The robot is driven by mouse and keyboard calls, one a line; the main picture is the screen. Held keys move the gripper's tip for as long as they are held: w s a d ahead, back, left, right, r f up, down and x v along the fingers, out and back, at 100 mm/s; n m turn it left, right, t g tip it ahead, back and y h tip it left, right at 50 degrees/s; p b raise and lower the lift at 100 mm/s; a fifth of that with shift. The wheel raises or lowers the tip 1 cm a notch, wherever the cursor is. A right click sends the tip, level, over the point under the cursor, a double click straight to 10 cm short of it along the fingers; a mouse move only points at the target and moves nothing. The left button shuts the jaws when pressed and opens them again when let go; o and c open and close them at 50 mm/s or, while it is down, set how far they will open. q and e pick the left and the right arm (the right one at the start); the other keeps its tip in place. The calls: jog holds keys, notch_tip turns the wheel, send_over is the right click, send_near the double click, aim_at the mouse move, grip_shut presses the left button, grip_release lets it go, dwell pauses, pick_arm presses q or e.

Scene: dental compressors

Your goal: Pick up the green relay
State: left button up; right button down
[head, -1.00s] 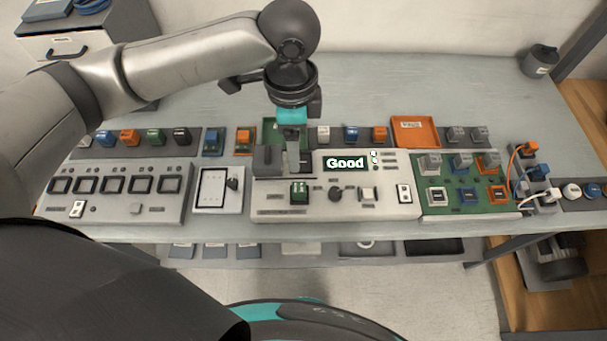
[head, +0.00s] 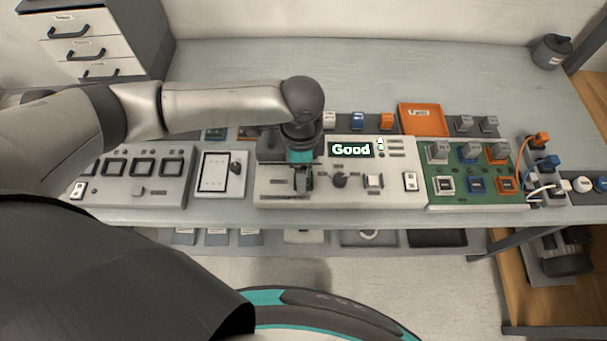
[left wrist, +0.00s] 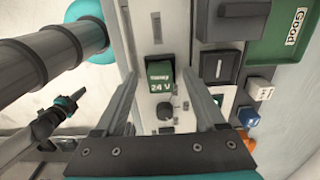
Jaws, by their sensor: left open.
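The green relay (left wrist: 160,79), marked "24 V", sits in the test console in the left wrist view. In the head view it is largely hidden by my left gripper (head: 303,183). That gripper is open, pointing down over the relay. In the left wrist view its two fingers (left wrist: 162,88) stand on either side of the relay, with gaps visible. I cannot tell how far above the relay the fingertips are. A dark arm end with a teal band, apparently my right gripper (left wrist: 76,97), shows small at the left.
The console (head: 285,200) has a display (head: 351,150) reading "Good", a knob (head: 339,180) and switches. A dark block (left wrist: 230,20) and a green "Good" tray (left wrist: 275,45) lie close by. Bare bench (head: 400,75) lies behind.

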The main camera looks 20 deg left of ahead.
pick_arm(q)
jog(key=shift+f, duration=0.25)
grip_shut()
dwell(0.4)
jog(key=shift+r, duration=0.1)
